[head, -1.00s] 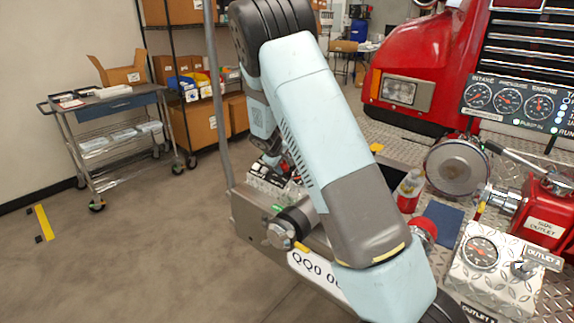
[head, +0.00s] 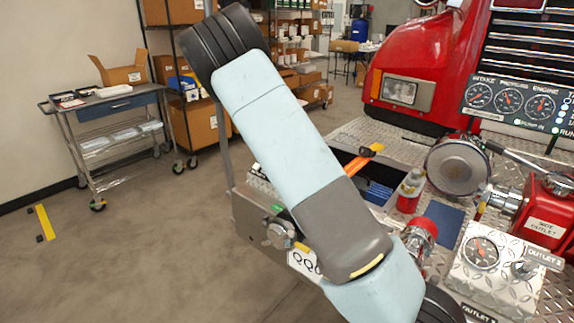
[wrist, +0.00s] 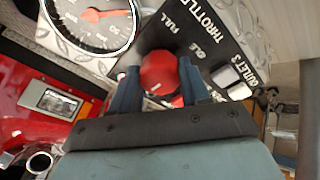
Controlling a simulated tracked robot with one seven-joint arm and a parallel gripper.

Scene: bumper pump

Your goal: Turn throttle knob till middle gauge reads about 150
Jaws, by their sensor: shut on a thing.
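The red throttle knob (wrist: 158,72) shows in the wrist view, beside the black plate lettered THROTTLE (wrist: 208,38) with FULL and IDLE marks. My gripper (wrist: 158,80) has its two dark fingers on either side of the knob and is shut on it. In the head view the knob and gripper are out of sight. The middle gauge (head: 509,101) sits in the row of three on the upper panel; its reading is too small to tell. A large gauge (wrist: 95,20) with a red needle shows at the wrist view's top left; its reading cannot be told.
A white switch (wrist: 232,82) lies right of the knob. A cart (head: 110,125) stands left.

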